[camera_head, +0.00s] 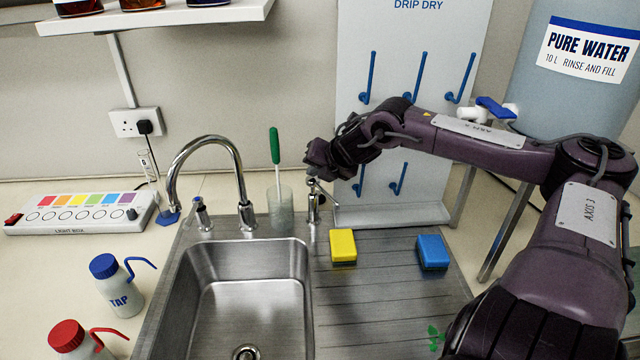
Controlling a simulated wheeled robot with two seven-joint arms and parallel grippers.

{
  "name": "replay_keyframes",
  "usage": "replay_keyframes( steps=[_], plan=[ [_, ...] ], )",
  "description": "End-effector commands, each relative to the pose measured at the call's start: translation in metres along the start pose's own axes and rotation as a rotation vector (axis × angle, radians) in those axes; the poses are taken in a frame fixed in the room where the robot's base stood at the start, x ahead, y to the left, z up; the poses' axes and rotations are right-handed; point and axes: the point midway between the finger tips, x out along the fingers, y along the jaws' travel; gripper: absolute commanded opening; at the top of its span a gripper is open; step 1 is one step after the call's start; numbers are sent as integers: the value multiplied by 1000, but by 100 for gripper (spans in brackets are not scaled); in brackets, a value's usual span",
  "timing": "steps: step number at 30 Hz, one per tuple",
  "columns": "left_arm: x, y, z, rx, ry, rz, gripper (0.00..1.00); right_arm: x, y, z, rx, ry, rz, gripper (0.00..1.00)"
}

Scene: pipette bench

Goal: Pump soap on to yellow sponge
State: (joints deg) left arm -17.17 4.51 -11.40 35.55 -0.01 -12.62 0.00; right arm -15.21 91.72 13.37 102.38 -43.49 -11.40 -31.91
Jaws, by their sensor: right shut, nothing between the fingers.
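My right gripper (315,165) is shut and empty, right above the top of the soap pump. I cannot tell whether the fingers touch the pump head. No soap can be made out on the sponge. My left gripper is not in view.
A blue sponge (432,251) lies farther right on the drainboard. A beaker (280,212) with a green-handled brush and the tap (205,160) stand left of the pump. The drip-dry pegboard (400,30) rises behind. Wash bottles (118,288) stand left of the sink bowl (245,300).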

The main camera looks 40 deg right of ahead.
Motion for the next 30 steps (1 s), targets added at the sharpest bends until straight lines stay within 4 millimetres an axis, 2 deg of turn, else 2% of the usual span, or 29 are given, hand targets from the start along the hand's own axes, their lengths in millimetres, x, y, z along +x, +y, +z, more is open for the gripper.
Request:
replay_keyframes(
  steps=[8,16,30],
  plan=[
    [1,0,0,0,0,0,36,1,-1,-1,0,1,-1,0],
    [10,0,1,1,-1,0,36,7,-5,-5,0,0,0,0],
    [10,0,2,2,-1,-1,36,7,-6,-6,0,3,-2,0]
  ],
)
